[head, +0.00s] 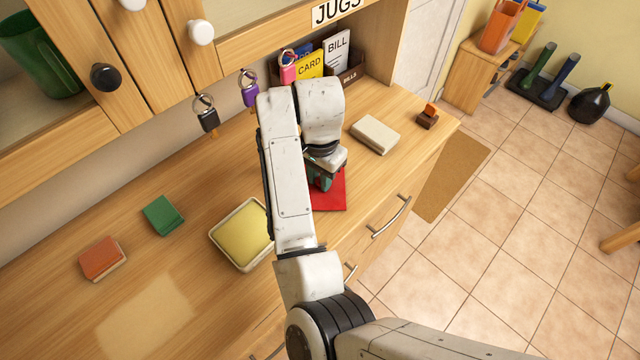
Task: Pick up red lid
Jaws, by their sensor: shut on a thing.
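The red lid (332,197) is a flat red square by the front edge of the wooden counter, partly hidden behind my arm. My gripper (320,182) points down over its far part, and my wrist and forearm cover much of the view there. The gripper is shut on the red lid, though the fingertips and their contact with it are hard to see. I cannot tell whether the lid touches the counter or is slightly raised.
A cream dish with a yellow top (242,234) stands just left of my arm. A green block (163,215) and an orange-red block (102,258) lie farther left. A cream block (375,135) lies to the right. Keys (207,118) hang from the cabinet above. The front left counter is clear.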

